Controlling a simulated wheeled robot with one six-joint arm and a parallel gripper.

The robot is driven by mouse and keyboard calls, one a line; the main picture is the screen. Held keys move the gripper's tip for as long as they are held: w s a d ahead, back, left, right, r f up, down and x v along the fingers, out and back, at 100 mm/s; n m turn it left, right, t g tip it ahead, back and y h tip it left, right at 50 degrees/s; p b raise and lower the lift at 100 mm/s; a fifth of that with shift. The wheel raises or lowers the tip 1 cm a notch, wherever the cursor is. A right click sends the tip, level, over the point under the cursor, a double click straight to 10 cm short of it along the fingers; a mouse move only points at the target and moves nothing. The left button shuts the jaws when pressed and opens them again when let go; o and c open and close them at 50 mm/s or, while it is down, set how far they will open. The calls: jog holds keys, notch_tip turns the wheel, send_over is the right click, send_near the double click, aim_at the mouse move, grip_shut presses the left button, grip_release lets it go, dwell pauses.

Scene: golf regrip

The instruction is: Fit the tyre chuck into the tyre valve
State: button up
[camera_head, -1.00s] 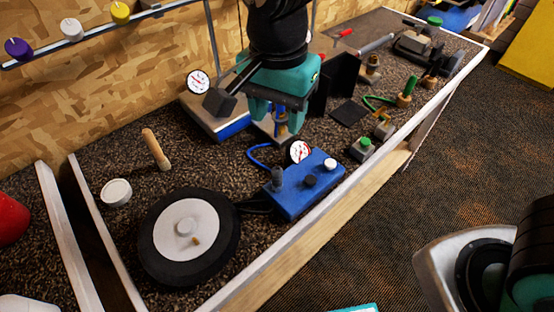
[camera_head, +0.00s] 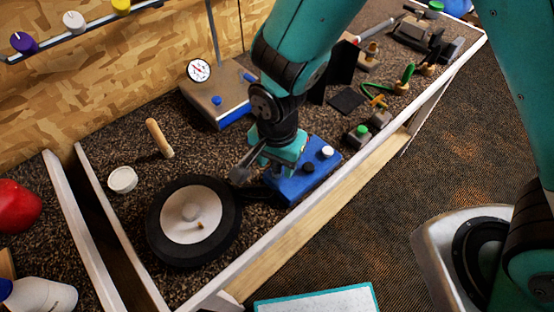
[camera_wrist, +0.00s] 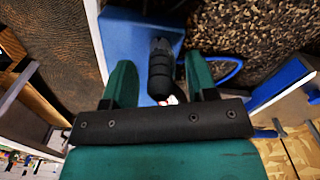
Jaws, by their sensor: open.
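The tyre (camera_head: 158,222) with a white hub lies flat on the bench in the head view. Its brass tyre valve (camera_head: 200,226) stands up from the hub. The blue box (camera_head: 318,178) is right of the tyre, with a black and a white knob. My gripper (camera_head: 270,162) is low over the left end of this box. In the wrist view the dark, ribbed tyre chuck (camera_wrist: 160,66) stands on the blue box (camera_wrist: 130,30) between my open fingers (camera_wrist: 161,80). I see a gap on both sides of it. In the head view my gripper hides the chuck.
A gauge (camera_head: 199,70) stands over a second box (camera_head: 215,98) at the back. Clamps and fittings (camera_head: 378,105) lie further right. A wooden rail (camera_head: 340,200) edges the bench front.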

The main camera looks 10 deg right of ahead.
jog(key=shift+f, duration=0.85)
jog(key=shift+c, duration=0.4)
grip_shut()
